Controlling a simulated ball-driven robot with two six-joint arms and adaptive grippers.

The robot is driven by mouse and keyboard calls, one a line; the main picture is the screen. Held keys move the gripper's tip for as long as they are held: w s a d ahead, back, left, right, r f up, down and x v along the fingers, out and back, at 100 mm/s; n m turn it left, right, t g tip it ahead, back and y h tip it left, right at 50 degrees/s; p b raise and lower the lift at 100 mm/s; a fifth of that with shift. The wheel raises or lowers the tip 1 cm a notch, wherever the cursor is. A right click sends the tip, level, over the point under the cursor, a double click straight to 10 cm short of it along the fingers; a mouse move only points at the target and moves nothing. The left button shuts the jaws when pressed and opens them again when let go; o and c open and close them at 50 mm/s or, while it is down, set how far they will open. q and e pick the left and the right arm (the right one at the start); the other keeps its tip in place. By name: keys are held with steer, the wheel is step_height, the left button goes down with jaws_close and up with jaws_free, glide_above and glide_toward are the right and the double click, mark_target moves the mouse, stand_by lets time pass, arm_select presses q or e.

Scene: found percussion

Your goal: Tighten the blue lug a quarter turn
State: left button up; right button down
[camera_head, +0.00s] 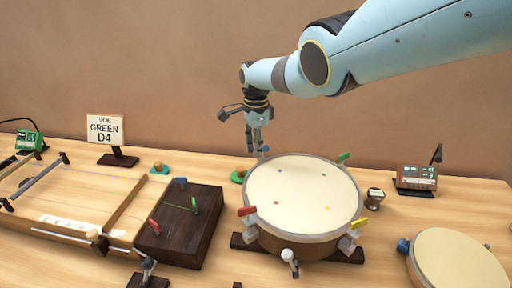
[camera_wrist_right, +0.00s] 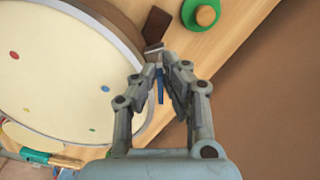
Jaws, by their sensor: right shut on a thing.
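The round drum (camera_head: 303,190) has a cream head with small coloured dots and coloured lug handles around its rim. Its blue lug (camera_head: 265,148) is at the back left of the rim, and a thin blue part of it shows in the right wrist view (camera_wrist_right: 160,86). My right gripper (camera_head: 257,147) points down at that lug from behind the drum. In the right wrist view its fingers (camera_wrist_right: 166,74) are closed around the blue lug, partly hiding it. My left gripper is not in view.
Red (camera_head: 247,211), yellow (camera_head: 359,223) and green (camera_head: 343,157) lugs stand out from the drum rim. A dark wooden box (camera_head: 190,235) and a sign reading GREEN D4 (camera_head: 105,128) are left. A small dark-topped pot (camera_head: 375,198) and second drum (camera_head: 455,262) are right.

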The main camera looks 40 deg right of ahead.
stand_by(0.3)
steer(key=c, duration=1.5)
jaws_free()
steer(key=shift+o, duration=0.2)
steer(key=shift+r, duration=0.1)
step_height(320, 180, up, 12)
